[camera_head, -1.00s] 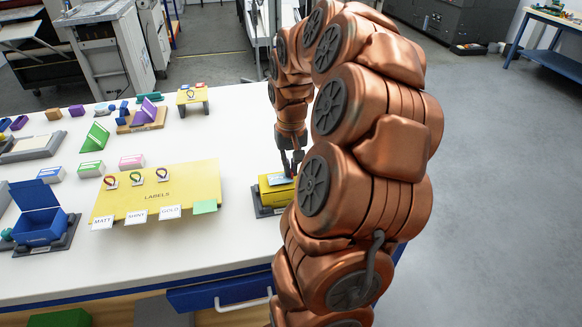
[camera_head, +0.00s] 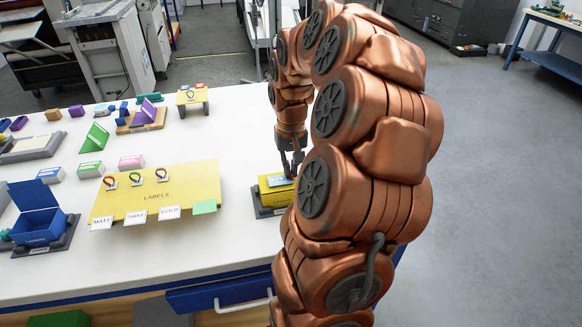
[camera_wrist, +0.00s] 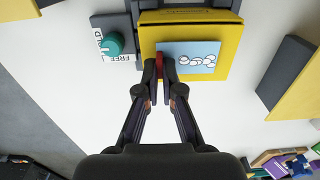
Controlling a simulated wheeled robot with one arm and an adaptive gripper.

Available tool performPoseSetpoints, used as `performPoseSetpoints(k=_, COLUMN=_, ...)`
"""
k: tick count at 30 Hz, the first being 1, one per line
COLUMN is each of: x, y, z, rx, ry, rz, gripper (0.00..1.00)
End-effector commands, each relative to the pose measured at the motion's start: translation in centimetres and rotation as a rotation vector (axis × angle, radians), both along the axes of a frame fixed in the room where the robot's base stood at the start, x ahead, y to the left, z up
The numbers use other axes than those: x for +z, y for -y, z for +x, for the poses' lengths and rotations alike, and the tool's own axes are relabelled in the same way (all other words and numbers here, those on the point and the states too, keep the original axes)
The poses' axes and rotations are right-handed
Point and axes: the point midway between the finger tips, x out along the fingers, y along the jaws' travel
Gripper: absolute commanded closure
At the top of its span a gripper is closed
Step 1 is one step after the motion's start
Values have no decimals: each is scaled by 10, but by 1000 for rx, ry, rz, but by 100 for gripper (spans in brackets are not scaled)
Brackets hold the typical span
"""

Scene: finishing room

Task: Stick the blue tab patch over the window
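A yellow box (camera_head: 269,199) sits in a dark grey holder near the right end of the white table; the wrist view shows it at the top (camera_wrist: 150,38). A light-blue patch with white ovals (camera_wrist: 190,57) lies on or just over the box face; I cannot tell if it touches. It also shows in the head view (camera_head: 280,180). My gripper (camera_wrist: 160,67) is shut on a small red piece (camera_wrist: 160,63) at the patch's edge. Its fingers show above the box in the head view (camera_head: 291,166). No window is visible; the patch may cover it. I see no blue tab.
A yellow LABELS stand (camera_head: 180,190) with several cards along its front edge is left of the box. A teal knob (camera_wrist: 114,43) on a grey block marked FREE is beside the box. An open blue box (camera_head: 40,228) is at far left. White table is clear behind the yellow box.

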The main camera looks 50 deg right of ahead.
Motion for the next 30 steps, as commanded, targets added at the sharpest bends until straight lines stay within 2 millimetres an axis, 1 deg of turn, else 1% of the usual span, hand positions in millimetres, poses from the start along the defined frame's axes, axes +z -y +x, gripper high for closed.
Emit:
performPoseSetpoints(k=18, x=-6, y=0, z=0, rx=0, ry=0, rz=0, gripper=100)
performPoseSetpoints(k=30, x=-7, y=0, z=0, rx=0, ry=-1, rz=1, gripper=100)
